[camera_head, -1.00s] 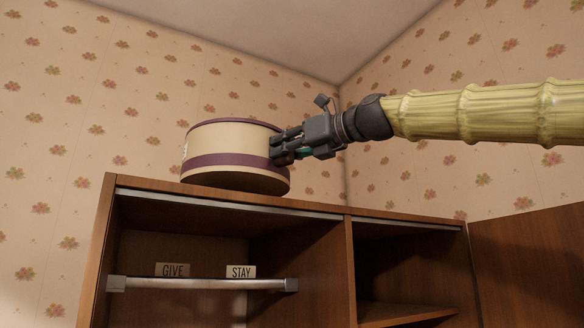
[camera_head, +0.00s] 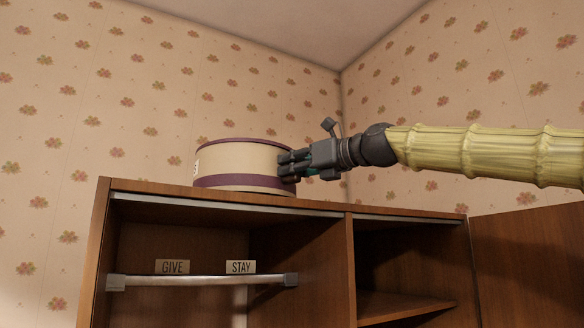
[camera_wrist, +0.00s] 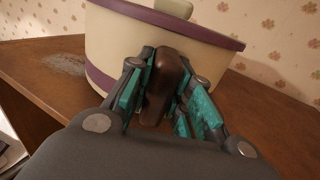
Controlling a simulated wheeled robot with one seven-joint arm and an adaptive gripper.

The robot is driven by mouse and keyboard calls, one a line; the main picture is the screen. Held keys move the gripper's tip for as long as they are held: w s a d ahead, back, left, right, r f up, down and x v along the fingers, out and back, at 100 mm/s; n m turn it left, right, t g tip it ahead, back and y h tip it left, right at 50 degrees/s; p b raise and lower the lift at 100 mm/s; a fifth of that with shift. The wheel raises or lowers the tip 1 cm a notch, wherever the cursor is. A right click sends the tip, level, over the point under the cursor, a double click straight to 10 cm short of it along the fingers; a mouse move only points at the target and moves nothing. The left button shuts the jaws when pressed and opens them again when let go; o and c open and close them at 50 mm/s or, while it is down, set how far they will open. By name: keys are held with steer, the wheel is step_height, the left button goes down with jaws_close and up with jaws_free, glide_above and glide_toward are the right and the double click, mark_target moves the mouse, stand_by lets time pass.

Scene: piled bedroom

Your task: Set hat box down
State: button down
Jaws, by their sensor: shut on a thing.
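The hat box (camera_head: 240,164) is a round cream box with purple bands and a purple-rimmed lid. It is upright at the wardrobe top (camera_head: 150,189), its lower edge partly cut off by the front edge in the head view. I cannot tell for sure whether its base touches the wood. My gripper (camera_head: 287,165) is at its right side. In the wrist view my gripper (camera_wrist: 165,75) is shut on a brown handle (camera_wrist: 158,100) on the side of the hat box (camera_wrist: 115,50). A pale knob (camera_wrist: 174,8) shows on the lid.
The wooden wardrobe top is bare to the right of the box, with a greyish patch (camera_wrist: 68,64) beside it. Below are a rail (camera_head: 200,281), a GIVE sign (camera_head: 172,266), a STAY sign (camera_head: 241,267) and an open door (camera_head: 530,262). Papered walls stand behind.

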steer(key=shift+f, duration=0.55)
steer(key=c, duration=1.3)
jaws_free()
steer(key=shift+s+f, duration=0.1)
steer(key=shift+s+d+f+b, duration=0.1)
steer(key=shift+s+d+b, duration=0.25)
steer(key=shift+d, duration=0.2)
steer(key=b+v, duration=0.4)
steer(key=v, duration=0.6)
steer(key=shift+s+d, duration=0.25)
steer(key=shift+d, duration=0.1)
